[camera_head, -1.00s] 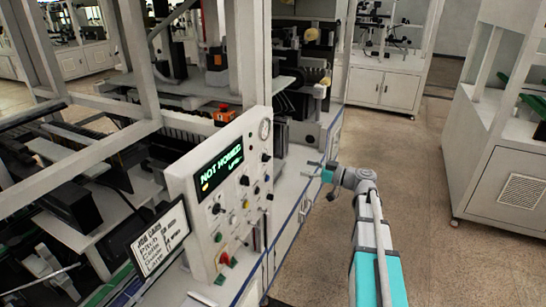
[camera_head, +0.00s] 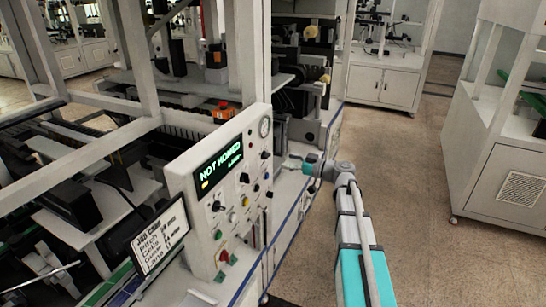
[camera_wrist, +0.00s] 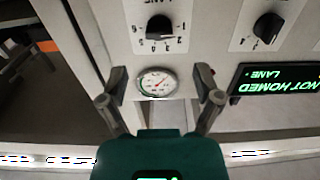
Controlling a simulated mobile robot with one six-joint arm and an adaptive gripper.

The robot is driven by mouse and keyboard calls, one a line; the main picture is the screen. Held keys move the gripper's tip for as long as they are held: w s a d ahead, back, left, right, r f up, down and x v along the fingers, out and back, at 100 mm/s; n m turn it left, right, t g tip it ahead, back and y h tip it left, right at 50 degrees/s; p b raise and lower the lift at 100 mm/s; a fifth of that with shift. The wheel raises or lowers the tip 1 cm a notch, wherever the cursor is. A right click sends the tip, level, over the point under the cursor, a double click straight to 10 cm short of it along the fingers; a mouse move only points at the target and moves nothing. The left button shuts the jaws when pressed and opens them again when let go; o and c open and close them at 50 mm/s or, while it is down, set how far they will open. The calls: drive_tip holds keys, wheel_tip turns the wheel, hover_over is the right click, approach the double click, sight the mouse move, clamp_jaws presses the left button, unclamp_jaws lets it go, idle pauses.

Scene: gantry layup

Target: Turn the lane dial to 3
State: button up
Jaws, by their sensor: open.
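The lane dial (camera_wrist: 160,27) is a black knob on a pale plate with small numbers around it, upside down at the top of the wrist view. Its exact setting is too small to read surely. It also shows below the gauge on the control panel in the head view (camera_head: 265,155). My gripper (camera_wrist: 160,78) is open and empty, its two fingers apart on either side of the round gauge (camera_wrist: 157,83) in the picture. The dial lies beyond the fingertips, not between them. In the head view my gripper (camera_head: 301,163) is just right of the panel's edge.
A second black knob (camera_wrist: 268,27) is beside the lane dial. The display (camera_head: 218,166) reads NOT HOMED. The panel (camera_head: 186,205) carries several other knobs and a red button (camera_head: 223,256). A job card (camera_head: 160,238) stands at its left. The floor (camera_head: 400,190) at right is clear.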

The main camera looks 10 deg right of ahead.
sight(269, 156)
drive_tip(key=x, duration=0.7)
drive_tip(key=shift+w+a, duration=0.15)
drive_tip(key=shift+c, duration=0.3)
